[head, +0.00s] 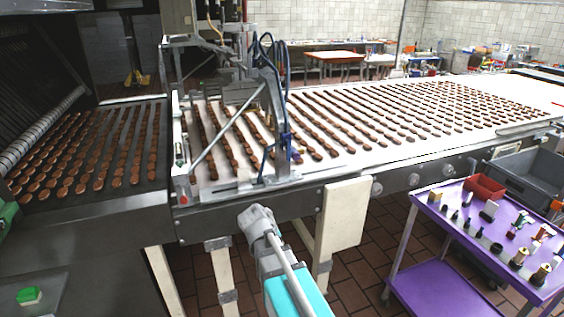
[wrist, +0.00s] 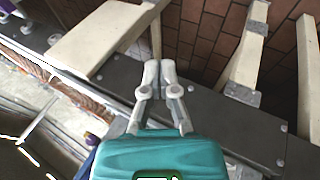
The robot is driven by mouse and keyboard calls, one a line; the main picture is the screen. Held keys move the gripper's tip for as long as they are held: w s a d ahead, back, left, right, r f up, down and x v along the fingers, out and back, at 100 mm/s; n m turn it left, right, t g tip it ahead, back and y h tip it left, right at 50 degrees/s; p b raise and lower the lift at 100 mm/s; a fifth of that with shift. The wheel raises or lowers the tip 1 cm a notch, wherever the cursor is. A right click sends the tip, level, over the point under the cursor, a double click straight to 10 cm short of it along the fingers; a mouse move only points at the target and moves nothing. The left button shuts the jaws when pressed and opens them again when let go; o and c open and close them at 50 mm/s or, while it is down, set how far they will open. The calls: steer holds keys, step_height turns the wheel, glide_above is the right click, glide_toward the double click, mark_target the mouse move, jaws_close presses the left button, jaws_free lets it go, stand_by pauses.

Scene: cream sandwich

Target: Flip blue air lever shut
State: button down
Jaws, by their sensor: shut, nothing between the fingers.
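In the head view, a small blue-purple part (head: 287,138), which looks like the air lever, is on the upright of the metal frame over the belt. Its position, open or shut, is too small to tell. In the wrist view, a bit of blue (wrist: 92,139) shows beside my gripper's teal body; I cannot tell whether it is the lever. My gripper (wrist: 157,68) is shut and empty, its grey fingertips together in front of the dark conveyor side rail. In the head view my arm reaches up from the bottom toward the conveyor's front edge; the fingertips cannot be made out there.
The metal frame (head: 270,95) with blue hoses spans the white conveyor (head: 345,165), which carries rows of brown biscuits. A beige panel (head: 343,215) hangs at the front rail. A purple cart (head: 437,215) with small parts and a red bin (head: 484,188) stands right.

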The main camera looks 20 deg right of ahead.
mark_target(288, 150)
steer(key=w+r+n+t+h+b, duration=0.1)
steer(key=w+r+n+t+h, duration=0.2)
steer(key=w, duration=0.8)
steer(key=w+r+n+t+h+b, duration=0.1)
steer(key=w+r+n+t+h, duration=0.3)
steer(key=w+r+t, duration=0.3)
steer(key=shift+w+d+r+n+b, duration=0.45)
steer(key=shift+w+r, duration=1.05)
steer(key=shift+w, duration=0.6)
steer(key=shift+s+d+x, duration=0.35)
steer(key=shift+x, duration=1.75)
steer(key=shift+s+d+x, duration=0.35)
steer(key=shift+x, duration=1.8)
steer(key=shift+s+d+x, duration=0.35)
steer(key=shift+x, duration=1.75)
steer(key=shift+w+a+f, duration=0.1)
steer(key=shift+a, duration=0.1)
